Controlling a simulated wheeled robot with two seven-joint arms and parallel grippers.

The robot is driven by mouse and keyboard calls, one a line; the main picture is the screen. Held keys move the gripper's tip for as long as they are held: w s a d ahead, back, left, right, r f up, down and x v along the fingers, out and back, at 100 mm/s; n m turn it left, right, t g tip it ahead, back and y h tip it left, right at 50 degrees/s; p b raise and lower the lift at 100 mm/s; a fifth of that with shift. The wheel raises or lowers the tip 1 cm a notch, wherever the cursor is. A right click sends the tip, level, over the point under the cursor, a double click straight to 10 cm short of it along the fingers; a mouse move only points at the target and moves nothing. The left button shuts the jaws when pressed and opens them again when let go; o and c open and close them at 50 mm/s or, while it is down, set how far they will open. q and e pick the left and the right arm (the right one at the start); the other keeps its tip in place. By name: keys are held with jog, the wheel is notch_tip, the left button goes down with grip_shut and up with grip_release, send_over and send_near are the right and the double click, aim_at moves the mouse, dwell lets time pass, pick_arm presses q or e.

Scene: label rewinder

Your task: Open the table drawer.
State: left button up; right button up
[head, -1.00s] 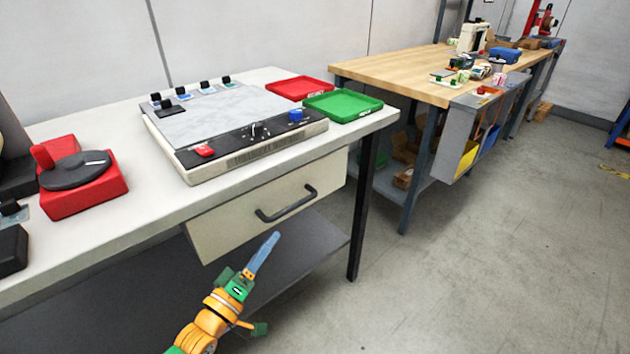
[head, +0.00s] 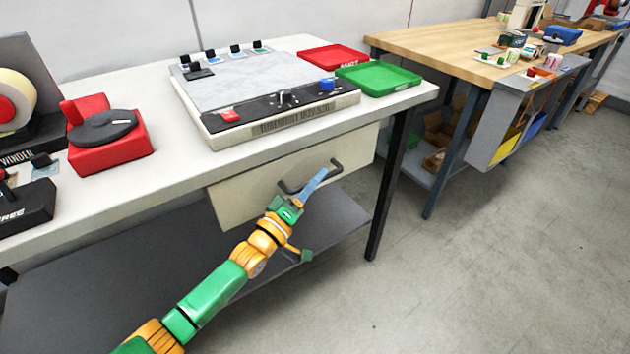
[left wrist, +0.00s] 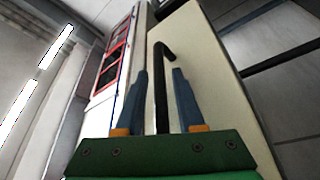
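The table drawer (head: 240,200) has a cream front under the white tabletop and looks shut. Its dark bar handle (head: 292,188) is on the front. My left gripper (head: 318,178) is at the handle, with its blue fingers overlapping it in the head view. In the left wrist view the handle (left wrist: 160,80) runs between the two fingers of my left gripper (left wrist: 160,98), with a gap showing on each side. The gripper is open around the handle. The cream drawer front (left wrist: 210,90) lies behind it. My right gripper is not in view.
On the white table (head: 150,175) stand a grey control panel (head: 265,95), a red tray (head: 333,57), a green tray (head: 378,77) and a red base with a black disc (head: 108,140). A grey lower shelf (head: 120,260) lies below. A black table leg (head: 385,190) stands right of the drawer. Floor to the right is clear.

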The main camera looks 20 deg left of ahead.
pick_arm(q)
grip_shut()
dwell(1.2)
